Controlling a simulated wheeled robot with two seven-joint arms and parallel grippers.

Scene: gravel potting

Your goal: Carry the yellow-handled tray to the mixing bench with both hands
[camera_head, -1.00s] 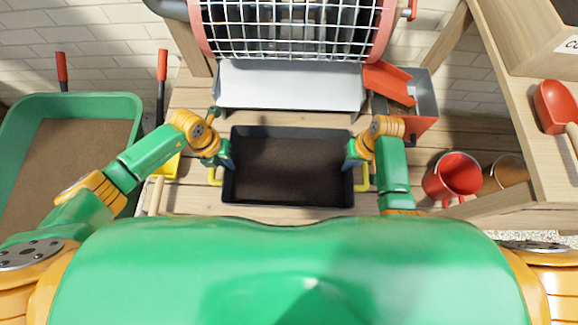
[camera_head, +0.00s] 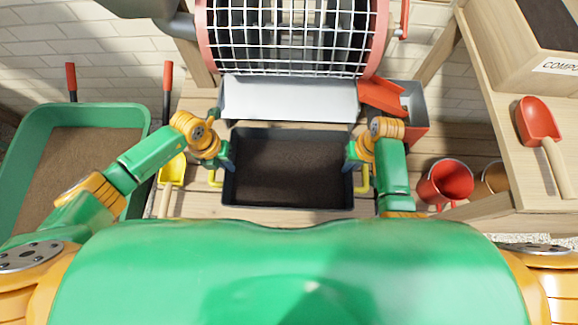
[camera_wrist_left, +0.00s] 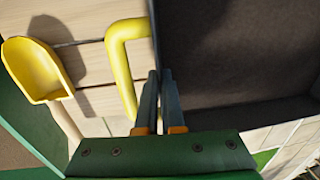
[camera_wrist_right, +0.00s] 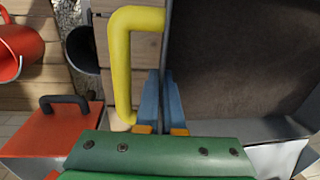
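The tray (camera_head: 226,185) is dark, rectangular and filled with brown soil, with a yellow handle at each short end. It is level in front of my body, above wooden planks; I cannot tell whether it touches them. My left gripper (camera_head: 228,163) is shut on the tray's left wall, beside the left yellow handle (camera_wrist_left: 121,60). My right gripper (camera_head: 350,160) is shut on the right wall, beside the right yellow handle (camera_wrist_right: 122,50). In both wrist views the fingers straddle the thin wall, not the handle.
A mesh drum (camera_head: 290,40) with a pale chute (camera_head: 290,100) stands behind the tray. A green wheelbarrow (camera_head: 28,150) and yellow scoop (camera_head: 172,171) are left. A red-and-grey box (camera_head: 414,108), red bucket (camera_head: 450,180) and shelf with a red scoop (camera_head: 537,120) are right.

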